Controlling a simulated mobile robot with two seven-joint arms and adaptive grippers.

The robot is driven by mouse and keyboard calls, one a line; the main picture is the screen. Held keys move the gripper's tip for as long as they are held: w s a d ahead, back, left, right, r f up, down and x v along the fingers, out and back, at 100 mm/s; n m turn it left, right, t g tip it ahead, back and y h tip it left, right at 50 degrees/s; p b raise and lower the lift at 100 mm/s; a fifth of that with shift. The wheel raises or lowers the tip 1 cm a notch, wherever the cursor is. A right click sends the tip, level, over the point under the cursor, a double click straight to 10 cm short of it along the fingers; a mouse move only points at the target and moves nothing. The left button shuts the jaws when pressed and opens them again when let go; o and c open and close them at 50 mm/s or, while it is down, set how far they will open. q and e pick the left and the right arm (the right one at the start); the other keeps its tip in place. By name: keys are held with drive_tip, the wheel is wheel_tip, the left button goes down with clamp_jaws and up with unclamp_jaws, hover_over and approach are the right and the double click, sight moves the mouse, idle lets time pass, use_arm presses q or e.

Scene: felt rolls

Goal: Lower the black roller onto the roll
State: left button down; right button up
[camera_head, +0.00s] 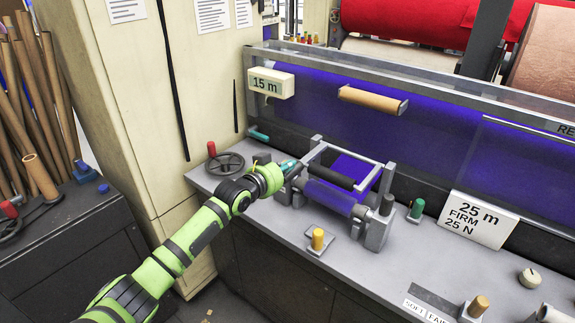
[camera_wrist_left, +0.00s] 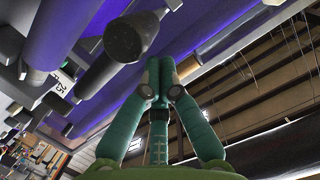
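The black roller (camera_head: 331,178) sits in a grey frame on the bench machine, just above and behind the blue-purple roll (camera_head: 328,197). Blue felt (camera_head: 352,170) shows behind the roller. Whether roller and roll touch cannot be told. My left gripper (camera_head: 290,164) is at the left end of the machine, beside the grey frame. In the left wrist view its teal fingers (camera_wrist_left: 160,68) come together at the tips, with nothing clearly seen between them. A dark round-ended cylinder (camera_wrist_left: 123,40) is close by there; I cannot tell which part it is. My right gripper is not in view.
A handwheel (camera_head: 226,163) stands left of the machine. A yellow-topped knob (camera_head: 317,240) is in front, and a green knob (camera_head: 416,209) and a "25 m FIRM 25 N" sign (camera_head: 478,220) are right. A cardboard tube (camera_head: 372,99) is on the wall behind. The bench front is mostly clear.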

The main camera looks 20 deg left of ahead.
sight(285, 184)
use_arm(q)
wheel_tip(285, 184, down, 5)
drive_tip(key=t+b, duration=0.2)
drive_tip(key=b, duration=0.6)
drive_tip(key=shift+s+f+h+b, duration=0.1)
drive_tip(key=shift+h+b, duration=0.3)
drive_tip(key=shift+f+b, duration=0.7)
drive_tip(key=shift+r, duration=0.15)
